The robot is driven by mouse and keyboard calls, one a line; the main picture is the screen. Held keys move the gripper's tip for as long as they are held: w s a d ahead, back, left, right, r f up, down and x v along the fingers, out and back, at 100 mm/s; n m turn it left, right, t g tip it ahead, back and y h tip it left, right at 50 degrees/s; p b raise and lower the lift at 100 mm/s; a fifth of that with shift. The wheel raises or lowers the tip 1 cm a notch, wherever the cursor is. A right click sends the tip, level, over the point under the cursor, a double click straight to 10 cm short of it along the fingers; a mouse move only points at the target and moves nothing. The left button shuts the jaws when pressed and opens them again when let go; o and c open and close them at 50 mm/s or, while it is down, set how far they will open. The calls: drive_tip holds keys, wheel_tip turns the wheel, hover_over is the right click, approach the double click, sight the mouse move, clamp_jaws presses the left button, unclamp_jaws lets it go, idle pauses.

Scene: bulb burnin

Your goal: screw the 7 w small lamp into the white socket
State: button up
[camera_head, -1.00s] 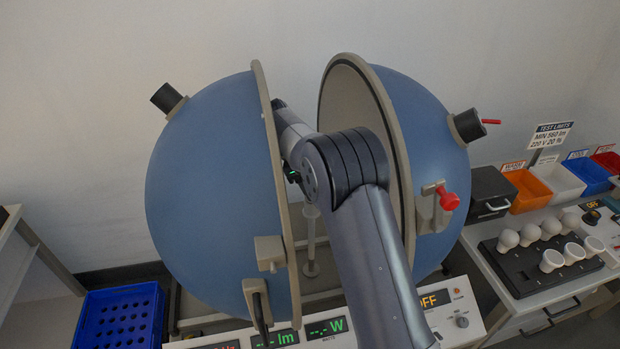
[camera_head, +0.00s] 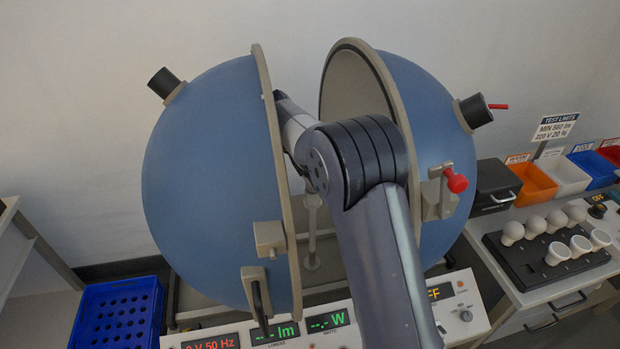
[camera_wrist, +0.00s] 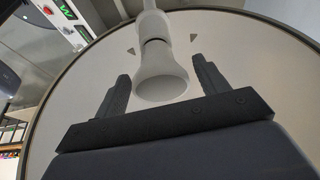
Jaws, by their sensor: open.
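In the wrist view a white lamp (camera_wrist: 160,76) sits between the two fingers of my gripper (camera_wrist: 160,88). The fingers are apart, with a visible gap on each side of the lamp. The lamp's narrow end meets a white socket (camera_wrist: 152,24) on a post; whether its thread is fully seated cannot be told. In the head view my arm reaches between the two halves of the open blue sphere (camera_head: 215,190), and it hides the lamp and my fingers. The lower part of the post (camera_head: 312,235) shows below my arm.
The right sphere half (camera_head: 440,150) stands close beside my arm. A black lamp tray (camera_head: 520,262) with several white lamps is at the right, near an orange bin (camera_head: 535,182) and other bins. A blue crate (camera_head: 115,310) is at lower left. Panel displays (camera_head: 275,333) show dashes.

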drive_tip(key=n+b, duration=0.1)
drive_tip(key=n, duration=0.1)
drive_tip(key=n+t+b, duration=0.1)
drive_tip(key=n, duration=0.1)
drive_tip(key=shift+s+d+f+n+t+y, duration=0.1)
drive_tip(key=shift+d+f+n+t+y, duration=0.05)
drive_tip(key=shift+n+t+y, duration=0.2)
drive_tip(key=n+t+y+b, duration=0.1)
drive_tip(key=n, duration=0.3)
drive_tip(key=shift+s+d, duration=0.1)
drive_tip(key=n+y, duration=0.1)
drive_tip(key=n, duration=0.1)
drive_tip(key=n+y, duration=0.1)
drive_tip(key=n, duration=0.2)
drive_tip(key=shift+d+r+t, duration=0.1)
drive_tip(key=shift+r+t, duration=0.1)
drive_tip(key=shift+t, duration=0.15)
drive_tip(key=n+y, duration=0.1)
drive_tip(key=n, duration=0.1)
drive_tip(key=n+y+p, duration=0.1)
drive_tip(key=n, duration=0.2)
drive_tip(key=shift+s, duration=0.15)
